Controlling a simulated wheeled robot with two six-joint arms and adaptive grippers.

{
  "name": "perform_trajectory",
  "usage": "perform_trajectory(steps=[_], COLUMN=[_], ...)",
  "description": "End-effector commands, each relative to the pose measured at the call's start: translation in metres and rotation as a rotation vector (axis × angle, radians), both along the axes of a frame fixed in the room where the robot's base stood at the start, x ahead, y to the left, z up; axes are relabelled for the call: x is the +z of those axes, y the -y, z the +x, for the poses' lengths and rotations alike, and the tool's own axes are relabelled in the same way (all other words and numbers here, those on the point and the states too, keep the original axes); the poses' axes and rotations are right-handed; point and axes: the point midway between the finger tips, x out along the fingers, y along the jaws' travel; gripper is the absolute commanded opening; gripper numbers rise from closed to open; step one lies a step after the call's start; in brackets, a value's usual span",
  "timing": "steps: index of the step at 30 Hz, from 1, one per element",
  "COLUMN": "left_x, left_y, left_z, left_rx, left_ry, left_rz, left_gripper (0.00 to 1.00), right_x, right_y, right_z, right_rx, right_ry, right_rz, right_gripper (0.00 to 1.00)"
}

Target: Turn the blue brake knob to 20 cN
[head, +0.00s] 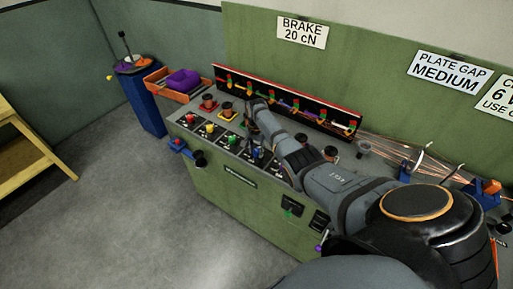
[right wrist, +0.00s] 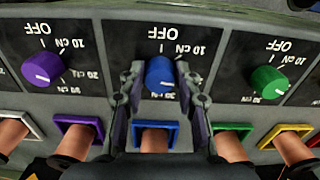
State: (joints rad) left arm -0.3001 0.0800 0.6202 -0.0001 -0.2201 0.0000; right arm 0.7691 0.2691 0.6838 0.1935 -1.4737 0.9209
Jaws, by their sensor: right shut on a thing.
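The blue brake knob (right wrist: 160,75) sits on a black dial plate in the right wrist view, between the two fingers of my right gripper (right wrist: 155,85). The fingers are shut on its sides. The plate reads OFF above the knob, 10 cN at its right and a partly hidden 30 cN below. A short white mark shows low on the knob; its exact setting is hard to tell. In the head view my right gripper (head: 256,146) reaches down to the bench panel and mostly hides the knob. My left gripper is not in view.
A purple knob (right wrist: 43,69) and a green knob (right wrist: 267,83) flank it closely. Copper-coloured spools stand in coloured square frames below. A wall sign (head: 302,32) reads BRAKE 20 cN. A blue pedestal (head: 145,102) and open floor (head: 130,220) lie left of the bench.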

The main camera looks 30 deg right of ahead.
Motion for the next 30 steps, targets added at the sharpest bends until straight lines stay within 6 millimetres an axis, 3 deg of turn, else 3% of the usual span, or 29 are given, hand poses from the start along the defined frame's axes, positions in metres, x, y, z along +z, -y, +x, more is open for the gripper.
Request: perform_trajectory(steps=[12, 29, 30], left_x=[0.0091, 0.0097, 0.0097], left_y=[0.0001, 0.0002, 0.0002], left_z=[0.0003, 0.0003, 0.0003], left_rx=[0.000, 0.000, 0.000], left_ry=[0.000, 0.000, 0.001], left_rz=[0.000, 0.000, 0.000], left_gripper=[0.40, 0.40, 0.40], right_x=[0.0010, 0.0007, 0.0007], right_y=[0.0006, 0.0008, 0.0008], right_z=[0.0012, 0.0014, 0.0013], right_rx=[-0.177, -0.202, -0.202], right_ry=[0.002, 0.003, 0.003], right_rz=[-0.001, -0.002, -0.002], right_gripper=[0.01, 0.01, 0.38])
